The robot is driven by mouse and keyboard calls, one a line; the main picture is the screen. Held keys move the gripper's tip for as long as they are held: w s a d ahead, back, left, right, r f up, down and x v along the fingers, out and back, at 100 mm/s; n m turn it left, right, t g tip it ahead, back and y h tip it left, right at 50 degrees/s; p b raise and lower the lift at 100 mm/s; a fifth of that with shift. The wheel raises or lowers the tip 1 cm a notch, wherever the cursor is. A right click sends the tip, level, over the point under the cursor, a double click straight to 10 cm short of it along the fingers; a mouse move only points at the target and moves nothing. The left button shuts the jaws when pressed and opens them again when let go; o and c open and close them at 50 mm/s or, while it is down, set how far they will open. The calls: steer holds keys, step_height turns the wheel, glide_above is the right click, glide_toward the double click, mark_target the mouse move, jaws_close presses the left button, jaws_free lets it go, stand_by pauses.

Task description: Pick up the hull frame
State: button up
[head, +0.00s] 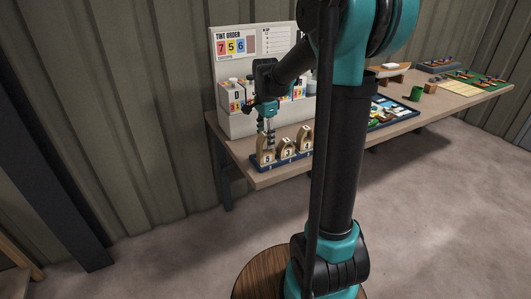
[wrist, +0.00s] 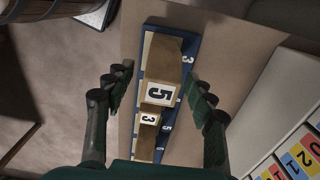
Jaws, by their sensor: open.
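Several wooden hull frames stand in a row on a dark blue rack (head: 276,166) at the near end of the bench. The frame labelled 5 (head: 266,150) is at the left end, with a second frame (head: 286,147) and a third frame (head: 305,138) to its right. My gripper (head: 267,125) points down just above the frame labelled 5. In the wrist view, my gripper (wrist: 157,78) is open and empty, with one finger on each side of the frame labelled 5 (wrist: 165,68). A frame labelled 3 (wrist: 147,125) shows below it. Contact is not visible.
A white container unit (head: 237,122) with numbered cards stands close behind the rack, under a tint order board (head: 228,45).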

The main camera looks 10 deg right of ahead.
mark_target(266, 149)
steer(key=shift+f, duration=2.7)
jaws_close()
steer(key=shift+r, duration=0.1)
